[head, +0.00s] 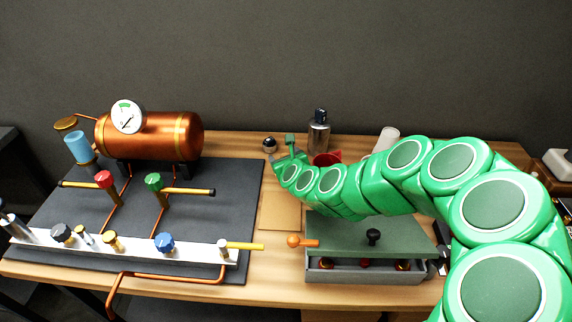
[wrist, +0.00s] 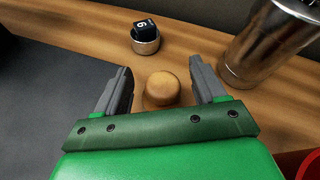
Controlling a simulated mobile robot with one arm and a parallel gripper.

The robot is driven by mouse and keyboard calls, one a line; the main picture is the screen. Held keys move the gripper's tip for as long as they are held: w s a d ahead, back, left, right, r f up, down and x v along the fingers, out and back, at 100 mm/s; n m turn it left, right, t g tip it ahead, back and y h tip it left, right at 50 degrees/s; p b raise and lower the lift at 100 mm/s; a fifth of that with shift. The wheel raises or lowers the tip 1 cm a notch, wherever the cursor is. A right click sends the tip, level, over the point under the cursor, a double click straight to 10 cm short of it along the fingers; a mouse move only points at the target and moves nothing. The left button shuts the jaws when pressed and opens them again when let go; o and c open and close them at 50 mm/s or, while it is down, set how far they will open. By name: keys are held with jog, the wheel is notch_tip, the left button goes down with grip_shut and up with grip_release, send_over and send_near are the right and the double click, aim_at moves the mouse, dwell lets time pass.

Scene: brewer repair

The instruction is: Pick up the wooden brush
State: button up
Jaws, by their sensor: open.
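A round, light-brown wooden top (wrist: 161,89), which looks like the wooden brush seen from above, stands on the wooden table between the fingers of my gripper (wrist: 164,85) in the wrist view. The fingers are open, one on each side of it, with a gap on both sides. I cannot tell how high the fingertips are relative to it. In the head view my gripper (head: 281,150) is over the back of the table, and I cannot make out the brush there.
A small metal cup-like piece with a black numbered top (wrist: 145,38) stands just beyond the brush. A shiny metal canister (wrist: 268,42) is close to the right finger. A red container (head: 327,159) is right of my gripper. A dark mat (head: 232,190) with the copper boiler (head: 160,135) lies left.

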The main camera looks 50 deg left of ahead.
jog(key=shift+w+a+f, duration=0.2)
jog(key=shift+a, duration=0.3)
jog(key=c, duration=1.1)
